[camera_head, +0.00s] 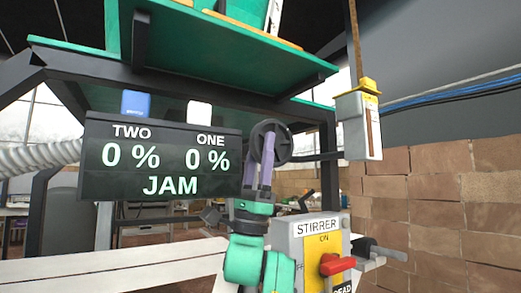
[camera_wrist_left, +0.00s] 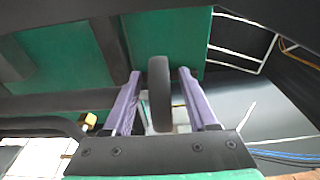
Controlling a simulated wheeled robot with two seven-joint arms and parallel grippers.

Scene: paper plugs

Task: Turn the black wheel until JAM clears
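The black wheel (camera_head: 286,143) stands upright in front of the dark frame, just right of the display. My left gripper (camera_head: 260,155) reaches up to it from below, its two purple fingers at the wheel's left part. In the left wrist view the wheel (camera_wrist_left: 160,95) shows edge-on between the fingers of my left gripper (camera_wrist_left: 163,92), with a gap on each side, so the gripper is open around the rim. The display (camera_head: 158,158) reads TWO 0 %, ONE 0 % and JAM. My right gripper is not seen.
A STIRRER switch box (camera_head: 297,247) with a red handle (camera_head: 337,265) stands right of my left arm. A grey box with a yellow top (camera_head: 359,125) hangs at the upper right. A brick wall (camera_head: 440,205) closes the right side. A green deck (camera_head: 215,62) lies overhead.

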